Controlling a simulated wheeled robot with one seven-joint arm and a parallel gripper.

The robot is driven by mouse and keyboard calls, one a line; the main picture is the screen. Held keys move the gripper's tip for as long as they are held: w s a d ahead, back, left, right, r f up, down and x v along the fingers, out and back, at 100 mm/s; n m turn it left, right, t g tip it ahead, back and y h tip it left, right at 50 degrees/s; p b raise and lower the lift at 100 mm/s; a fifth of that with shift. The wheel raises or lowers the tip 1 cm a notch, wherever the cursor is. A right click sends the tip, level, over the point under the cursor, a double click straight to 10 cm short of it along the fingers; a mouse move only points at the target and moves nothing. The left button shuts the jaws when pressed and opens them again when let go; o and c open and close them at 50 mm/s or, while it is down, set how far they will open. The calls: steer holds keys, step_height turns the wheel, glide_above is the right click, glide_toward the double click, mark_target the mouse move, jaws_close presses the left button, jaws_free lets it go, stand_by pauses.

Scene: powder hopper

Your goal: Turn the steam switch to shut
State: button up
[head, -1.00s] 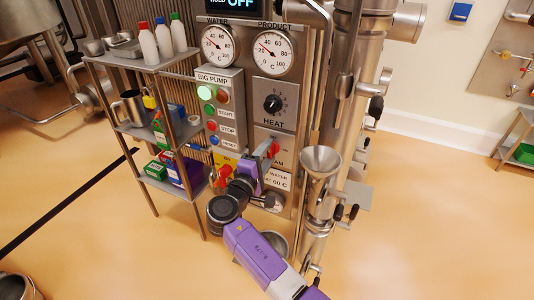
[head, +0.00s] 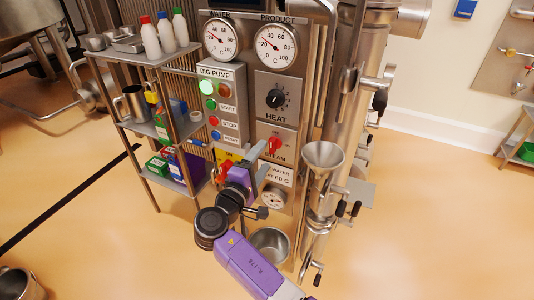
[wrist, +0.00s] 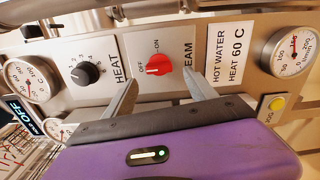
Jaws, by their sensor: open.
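The steam switch is a red knob (head: 275,146) on a grey plate lettered STEAM on the front panel. In the wrist view the red knob (wrist: 159,64) sits between the OFF and ON marks, and its white line appears to lie toward OFF. My gripper (head: 262,172) is open and empty, just below and in front of the switch in the head view. In the wrist view my gripper's fingertips (wrist: 160,76) stand on either side of the knob's place in the picture, apart from it, with nothing between them.
The black heat knob (head: 276,99) is above the switch, and the big pump button box (head: 222,105) is to its left. A steel funnel (head: 323,155) on pipework stands close on the right. A steel bowl (head: 270,244) and a shelf rack (head: 150,130) are nearby.

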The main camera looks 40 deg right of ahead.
steer(key=shift+v, duration=1.4)
steer(key=shift+w, duration=0.1)
steer(key=w+a+f+n+t+y, duration=0.2)
steer(key=w+a+t+y, duration=0.3)
steer(key=a+t+y, duration=0.1)
steer(key=s+a+f+t+y, duration=0.3)
steer(key=s+a+f+y, duration=0.3)
steer(key=s+a+y, duration=0.3)
steer(key=s+a+r+m+y, duration=0.1)
steer(key=s+r+m, duration=0.2)
steer(key=s, duration=1.4)
steer(key=s+a+r+m+y, duration=0.1)
steer(key=s+r+m, duration=0.2)
steer(key=s, duration=1.4)
steer(key=shift+a+m, duration=0.4)
steer(key=shift+m, duration=0.3)
